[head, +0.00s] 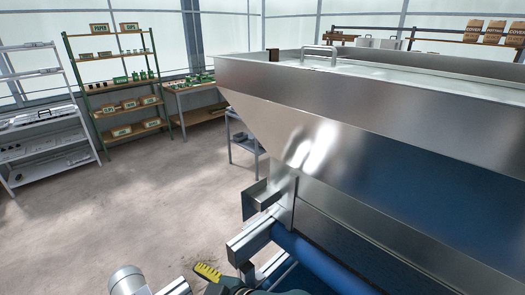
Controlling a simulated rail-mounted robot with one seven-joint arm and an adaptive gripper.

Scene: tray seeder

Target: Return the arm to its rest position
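I cannot make out my gripper or its fingers in the head view. The large steel hopper (330,130) of the seeder fills the right side, with a closed lid and a handle (319,52) on top. A blue roller or tube (325,264) runs beneath it. A yellow brush-like piece (207,271) shows at the bottom edge, beside dark parts that are cut off by the frame. I cannot tell whether anything holds it.
A metal frame bar (252,238) juts out below the hopper. A pale cylinder (127,280) stands at the bottom left. A grey shelf (45,128), a green shelf (125,108) and a bench (195,87) stand at the back left. The concrete floor (120,205) between is clear.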

